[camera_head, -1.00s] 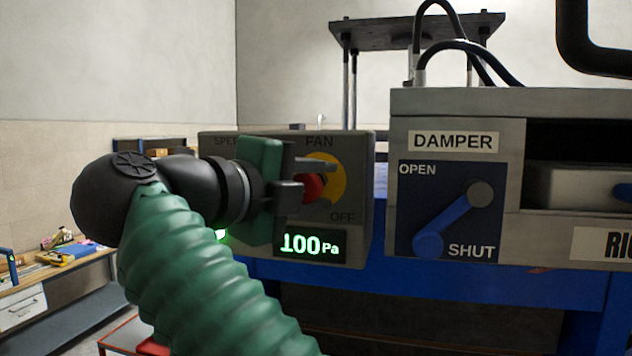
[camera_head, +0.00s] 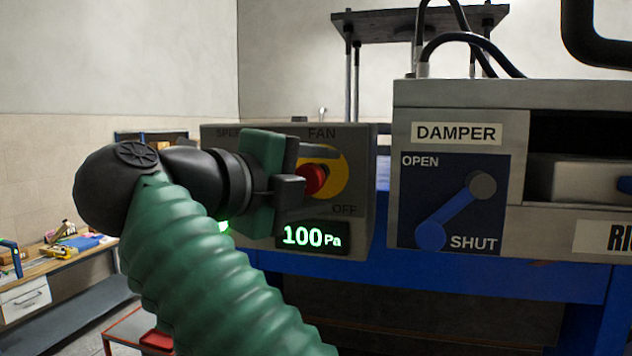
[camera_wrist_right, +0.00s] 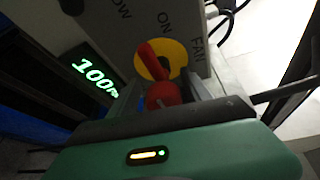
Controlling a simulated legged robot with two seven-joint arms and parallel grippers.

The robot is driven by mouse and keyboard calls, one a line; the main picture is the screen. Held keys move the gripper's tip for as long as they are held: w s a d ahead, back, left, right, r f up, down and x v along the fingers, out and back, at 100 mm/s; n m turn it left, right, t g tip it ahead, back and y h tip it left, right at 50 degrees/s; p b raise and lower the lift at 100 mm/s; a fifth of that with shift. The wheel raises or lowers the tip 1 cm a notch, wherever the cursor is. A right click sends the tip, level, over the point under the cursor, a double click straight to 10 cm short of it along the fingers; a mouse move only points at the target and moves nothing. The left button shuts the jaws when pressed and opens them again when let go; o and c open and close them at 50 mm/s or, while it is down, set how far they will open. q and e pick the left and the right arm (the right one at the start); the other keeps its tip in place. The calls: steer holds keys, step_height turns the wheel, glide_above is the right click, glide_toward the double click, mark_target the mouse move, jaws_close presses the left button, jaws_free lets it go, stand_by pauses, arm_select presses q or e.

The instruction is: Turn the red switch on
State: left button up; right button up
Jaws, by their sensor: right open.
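My left gripper is not in view.
A lit display (camera_head: 311,236) under the switch reads 100 Pa. The DAMPER panel (camera_head: 453,205) with a blue lever pointing to SHUT is close on the right. A workbench (camera_head: 55,262) with tools stands far left.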

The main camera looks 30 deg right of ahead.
steer(key=p+v, duration=0.3)
steer(key=v, duration=1.3)
steer(key=shift+a+p, duration=0.3)
steer(key=shift+a, duration=0.05)
steer(key=shift+r, duration=0.1)
